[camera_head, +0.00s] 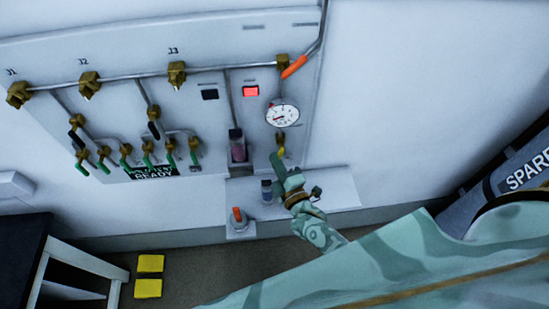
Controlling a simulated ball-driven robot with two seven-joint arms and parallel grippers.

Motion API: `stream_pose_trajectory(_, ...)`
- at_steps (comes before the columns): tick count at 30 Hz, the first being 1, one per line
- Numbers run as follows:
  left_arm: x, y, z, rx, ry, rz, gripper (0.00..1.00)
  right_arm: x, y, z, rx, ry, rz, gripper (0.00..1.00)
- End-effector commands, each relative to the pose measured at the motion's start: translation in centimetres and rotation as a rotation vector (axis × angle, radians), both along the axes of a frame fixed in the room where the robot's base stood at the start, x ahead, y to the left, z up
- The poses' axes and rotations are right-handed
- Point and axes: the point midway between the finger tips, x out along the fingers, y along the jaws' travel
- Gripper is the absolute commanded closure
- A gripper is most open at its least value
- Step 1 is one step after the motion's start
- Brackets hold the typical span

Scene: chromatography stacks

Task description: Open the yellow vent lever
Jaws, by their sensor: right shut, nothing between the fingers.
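The yellow vent lever (282,151) is small and hangs below a brass fitting under the round gauge (282,115), on the right part of the wall panel. My right gripper (275,159), pale green, is shut and empty. Its fingertips show right beside and just below the lever, partly overlapping it in the picture. I cannot tell whether they touch it. My left gripper is not in view.
An orange-handled valve (294,67) sits above the gauge. Brass valves and several green-handled levers fill the panel's left. A shelf (335,192) below holds a small dark-capped bottle (267,190). A grey SPARE cylinder (515,180) lies at right.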

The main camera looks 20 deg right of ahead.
Motion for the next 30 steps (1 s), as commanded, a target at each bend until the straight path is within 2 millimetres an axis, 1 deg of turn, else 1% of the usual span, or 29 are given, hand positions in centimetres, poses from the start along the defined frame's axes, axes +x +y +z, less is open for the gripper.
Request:
stream_pose_trajectory(1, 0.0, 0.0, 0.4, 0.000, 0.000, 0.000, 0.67, 0.0, -0.1, 0.1, -0.033, 0.011, -0.002, 1.00)
stream_pose_trajectory(6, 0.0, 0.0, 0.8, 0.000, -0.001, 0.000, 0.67, -0.1, -0.4, -0.2, -0.148, 0.043, -0.002, 1.00)
stream_pose_trajectory(13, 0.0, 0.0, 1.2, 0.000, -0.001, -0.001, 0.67, -0.2, -0.7, -0.4, -0.247, 0.072, -0.001, 1.00)
stream_pose_trajectory(21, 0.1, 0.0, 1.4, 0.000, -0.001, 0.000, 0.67, -0.2, -0.8, -0.5, -0.293, 0.085, -0.001, 1.00)
stream_pose_trajectory(30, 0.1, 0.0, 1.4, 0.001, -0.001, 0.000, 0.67, -0.2, -0.8, -0.5, -0.296, 0.085, -0.001, 1.00)
